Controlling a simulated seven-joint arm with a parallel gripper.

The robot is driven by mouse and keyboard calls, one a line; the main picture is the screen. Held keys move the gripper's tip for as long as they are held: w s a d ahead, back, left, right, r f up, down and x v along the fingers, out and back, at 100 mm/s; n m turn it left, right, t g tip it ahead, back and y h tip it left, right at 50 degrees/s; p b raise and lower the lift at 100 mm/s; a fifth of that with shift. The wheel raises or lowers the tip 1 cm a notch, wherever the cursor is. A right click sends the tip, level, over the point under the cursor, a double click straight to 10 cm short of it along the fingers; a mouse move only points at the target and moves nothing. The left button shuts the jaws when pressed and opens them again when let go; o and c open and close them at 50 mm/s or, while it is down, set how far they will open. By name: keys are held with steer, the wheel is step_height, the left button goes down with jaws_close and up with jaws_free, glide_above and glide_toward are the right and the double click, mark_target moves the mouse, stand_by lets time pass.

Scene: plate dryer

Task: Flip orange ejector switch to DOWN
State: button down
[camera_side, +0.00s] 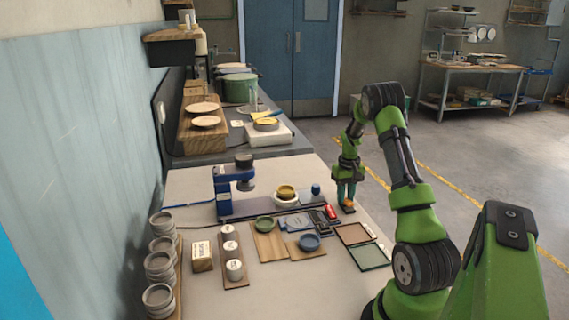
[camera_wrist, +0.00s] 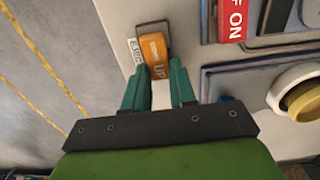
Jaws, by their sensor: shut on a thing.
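A red switch (camera_wrist: 233,18) marked "ON" and a white and yellow round part (camera_wrist: 300,92) are to the right. In the side view, a blue press (camera_side: 228,185), bowls and flat panels (camera_side: 355,235) stand left and in front. Floor lies beyond the table edge.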

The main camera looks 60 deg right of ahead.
steer(key=shift+s+a+r+t+h, duration=0.15)
steer(key=shift+s+a+t+h, duration=0.05)
steer(key=shift+t+h, duration=0.7)
steer(key=shift+s+a+r+t+h, duration=0.1)
steer(key=shift+s+a+t+h, duration=0.05)
steer(key=shift+t+h, duration=0.75)
steer(key=c, duration=0.9)
jaws_free()
steer(key=v, duration=1.7)
